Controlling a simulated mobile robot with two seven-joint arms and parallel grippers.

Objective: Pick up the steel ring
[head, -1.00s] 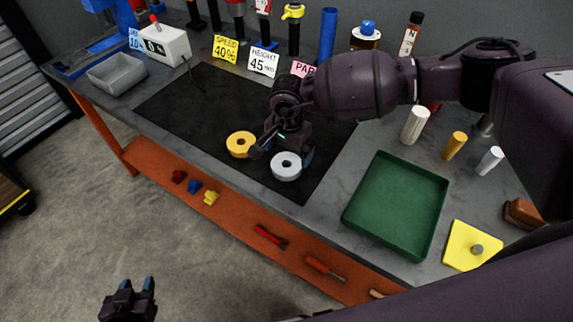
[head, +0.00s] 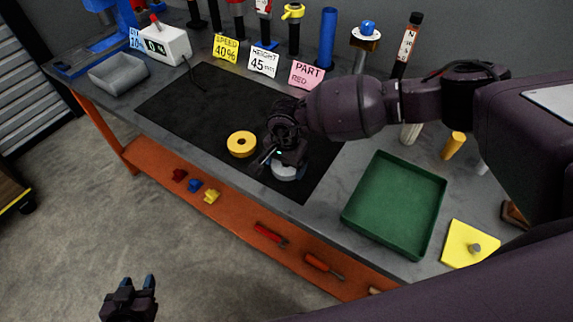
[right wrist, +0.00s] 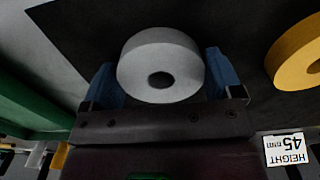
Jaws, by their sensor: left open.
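The steel ring (head: 285,173) is a pale grey ring with a centre hole, lying on the black mat (head: 190,95). My right gripper (head: 284,165) is lowered over it and hides part of it in the head view. In the right wrist view the steel ring (right wrist: 161,66) sits between the two blue fingertips of the right gripper (right wrist: 163,82), which are spread on either side of it. A small gap shows, mainly at the right finger. My left gripper (head: 134,284) is open and empty, low over the floor at the bottom left.
A yellow ring (head: 241,144) lies on the mat close to the left; it also shows in the right wrist view (right wrist: 290,58). A green tray (head: 350,215) stands to the right. Cards and upright tools line the back. The mat's left part is clear.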

